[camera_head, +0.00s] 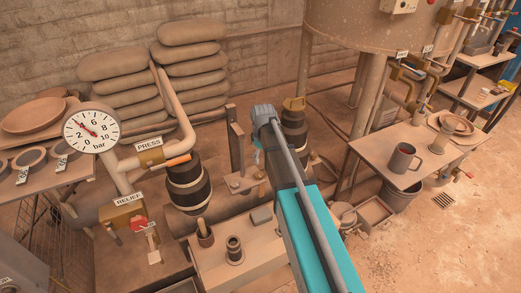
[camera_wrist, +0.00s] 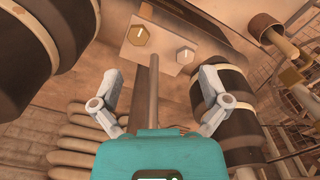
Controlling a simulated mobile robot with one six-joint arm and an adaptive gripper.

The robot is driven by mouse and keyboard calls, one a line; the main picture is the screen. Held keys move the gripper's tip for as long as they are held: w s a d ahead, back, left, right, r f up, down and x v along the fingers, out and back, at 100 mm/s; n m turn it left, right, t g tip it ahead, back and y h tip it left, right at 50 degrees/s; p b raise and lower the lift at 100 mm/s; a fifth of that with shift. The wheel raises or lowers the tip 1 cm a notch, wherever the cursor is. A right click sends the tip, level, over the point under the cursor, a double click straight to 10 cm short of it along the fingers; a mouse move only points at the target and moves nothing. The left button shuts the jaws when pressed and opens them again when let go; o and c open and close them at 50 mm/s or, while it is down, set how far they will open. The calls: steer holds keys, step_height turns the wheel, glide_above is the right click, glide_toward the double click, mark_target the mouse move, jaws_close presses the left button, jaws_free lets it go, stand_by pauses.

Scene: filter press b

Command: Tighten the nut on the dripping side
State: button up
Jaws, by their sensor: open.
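In the head view my gripper (camera_head: 262,125) hangs above the pump base, beside an upright post (camera_head: 236,150). The plate (camera_head: 243,183) shows low behind my arm, partly hidden. I cannot make out a drip at either nut.
Dark banded cylinders stand on both sides, left (camera_head: 187,185) and right (camera_head: 293,130). A pressure gauge (camera_head: 92,124), a relief valve (camera_head: 138,222) and pipes are at the left. Sandbags (camera_head: 190,55) are stacked behind. A table with a mug (camera_head: 402,158) stands at the right.

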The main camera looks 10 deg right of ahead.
steer(key=s+r+m+p, duration=0.3)
steer(key=s, duration=0.4)
steer(key=s+r+m+p, duration=0.3)
steer(key=s+r+p, duration=0.1)
steer(key=s, duration=0.3)
steer(key=shift+r, duration=0.25)
steer(key=s+r+m+p, duration=0.1)
steer(key=s+r+m, duration=0.1)
steer(key=s, duration=0.1)
steer(key=s+p, duration=0.1)
steer(key=s, duration=0.1)
steer(key=shift+r+m+p, duration=0.35)
steer(key=shift+r+m, duration=0.05)
stand_by(0.6)
steer(key=w+f+n+b, duration=0.2)
steer(key=w+f+b, duration=0.5)
steer(key=w, duration=0.6)
steer(key=w+f+n+b, duration=0.3)
steer(key=w+f+b, duration=0.4)
steer(key=w, duration=0.6)
steer(key=shift+n, duration=0.3)
steer(key=shift+f, duration=0.15)
